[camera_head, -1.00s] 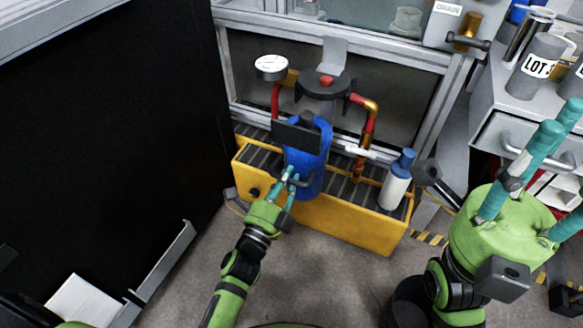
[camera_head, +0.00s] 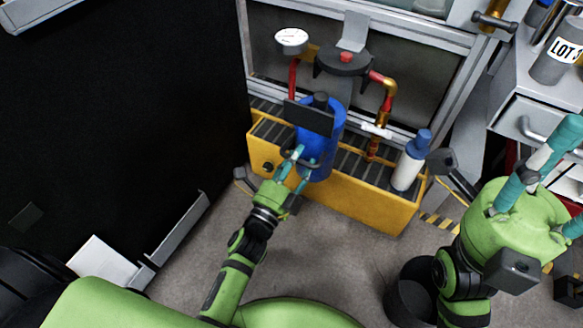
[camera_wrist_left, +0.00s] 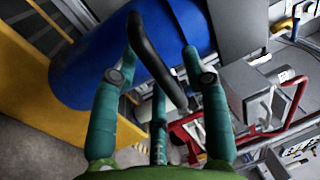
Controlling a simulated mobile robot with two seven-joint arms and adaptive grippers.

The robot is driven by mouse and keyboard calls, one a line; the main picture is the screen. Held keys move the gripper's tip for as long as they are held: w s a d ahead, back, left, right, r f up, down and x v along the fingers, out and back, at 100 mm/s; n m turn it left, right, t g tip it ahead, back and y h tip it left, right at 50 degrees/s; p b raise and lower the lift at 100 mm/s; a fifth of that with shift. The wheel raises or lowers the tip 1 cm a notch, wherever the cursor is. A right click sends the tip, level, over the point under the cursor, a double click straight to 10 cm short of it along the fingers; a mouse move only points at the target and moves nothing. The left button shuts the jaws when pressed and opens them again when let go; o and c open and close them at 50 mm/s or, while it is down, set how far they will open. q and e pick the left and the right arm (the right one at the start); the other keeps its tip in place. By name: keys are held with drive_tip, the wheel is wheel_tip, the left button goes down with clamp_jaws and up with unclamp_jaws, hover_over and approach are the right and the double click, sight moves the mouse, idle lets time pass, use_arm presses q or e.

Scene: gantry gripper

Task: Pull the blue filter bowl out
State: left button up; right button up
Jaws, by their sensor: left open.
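The blue filter bowl (camera_head: 324,158) stands upright under the dark round filter head (camera_head: 345,62), above the yellow tray's grating. A dark plate hides part of its front. Its black bar handle (camera_wrist_left: 156,60) crosses the left wrist view in front of the blue wall (camera_wrist_left: 90,68). My left gripper (camera_head: 303,168) is at the bowl's lower front. In the left wrist view its teal fingers (camera_wrist_left: 160,58) are spread around the handle, open; contact cannot be told. My right gripper (camera_head: 568,178) is at the right, its fingers spread and partly cut off by the picture edge, away from the bowl.
The yellow tray (camera_head: 370,208) holds a white bottle with a blue cap (camera_head: 411,160). Red and brass pipes and a white gauge (camera_head: 291,40) flank the filter. A grey drawer cabinet (camera_head: 515,110) stands right. Bare floor (camera_head: 320,250) lies in front of the tray.

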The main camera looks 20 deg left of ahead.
use_arm(q)
drive_tip(key=v, duration=1.1)
drive_tip(key=shift+s, duration=0.4)
